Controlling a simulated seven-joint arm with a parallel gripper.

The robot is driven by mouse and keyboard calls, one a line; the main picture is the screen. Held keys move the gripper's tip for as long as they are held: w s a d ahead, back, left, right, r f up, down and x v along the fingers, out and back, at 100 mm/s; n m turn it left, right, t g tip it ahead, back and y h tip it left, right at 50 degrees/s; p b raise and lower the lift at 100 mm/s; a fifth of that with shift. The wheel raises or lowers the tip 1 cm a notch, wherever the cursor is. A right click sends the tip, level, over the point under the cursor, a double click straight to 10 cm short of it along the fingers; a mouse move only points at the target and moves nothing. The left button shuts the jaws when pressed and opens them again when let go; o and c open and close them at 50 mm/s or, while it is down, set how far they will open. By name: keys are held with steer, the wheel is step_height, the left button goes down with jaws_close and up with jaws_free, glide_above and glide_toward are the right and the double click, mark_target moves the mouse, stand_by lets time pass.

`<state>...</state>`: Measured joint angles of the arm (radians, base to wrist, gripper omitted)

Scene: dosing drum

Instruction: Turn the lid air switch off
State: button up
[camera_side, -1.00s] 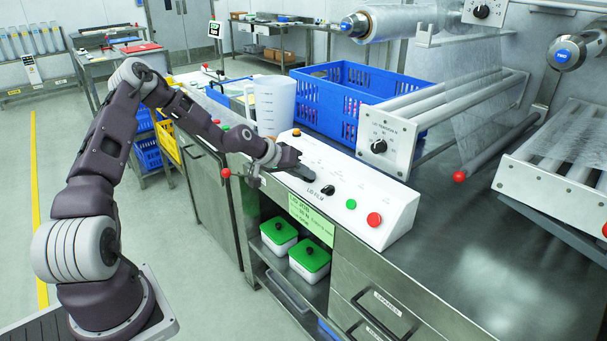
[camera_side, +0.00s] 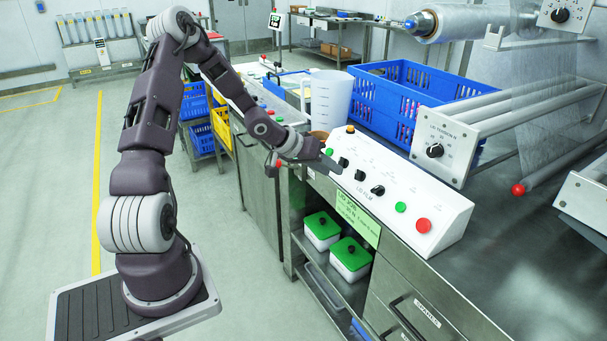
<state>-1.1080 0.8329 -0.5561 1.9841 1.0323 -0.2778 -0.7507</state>
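The white sloped LID FILM control panel (camera_side: 440,202) sits on the front of the steel counter. It carries several black rotary switches: a left one (camera_side: 343,163), a middle one (camera_side: 360,175) and a right one (camera_side: 378,190). The small labels are unreadable, so I cannot tell which is the lid air switch or its setting. My gripper (camera_side: 330,166) is at the panel's left end, just left of the left switch. It looks apart from the switches, though contact there is hard to judge. Its fingers are dark and small, and I cannot see whether they are parted.
The panel also has a green button (camera_side: 400,207), a red button (camera_side: 424,225) and an orange lamp (camera_side: 350,129). A clear jug (camera_side: 328,100) and blue crate (camera_side: 420,85) stand behind it. Green-lidded boxes (camera_side: 350,255) sit on the shelf below.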

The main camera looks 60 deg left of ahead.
steer(key=s, duration=0.7)
steer(key=shift+a, duration=0.35)
steer(key=s+d+r+m+g+y, duration=0.1)
steer(key=s+d+r+y, duration=0.15)
steer(key=r, duration=0.45)
steer(key=s+d+r+m+g+y, duration=0.1)
steer(key=d+r+m+g+y, duration=0.1)
steer(key=d+r+y, duration=0.3)
steer(key=s+d+r+m+h, duration=0.1)
steer(key=s+d+r+h, duration=0.2)
steer(key=s+d, duration=0.5)
steer(key=s+d+r+m+g+h, duration=0.1)
steer(key=s+d+r+h, duration=0.2)
steer(key=s+d, duration=0.5)
steer(key=s+r, duration=0.1)
steer(key=s, duration=0.2)
steer(key=shift+m, duration=0.3)
steer(key=shift+d+h, duration=0.1)
steer(key=shift+h, duration=0.15)
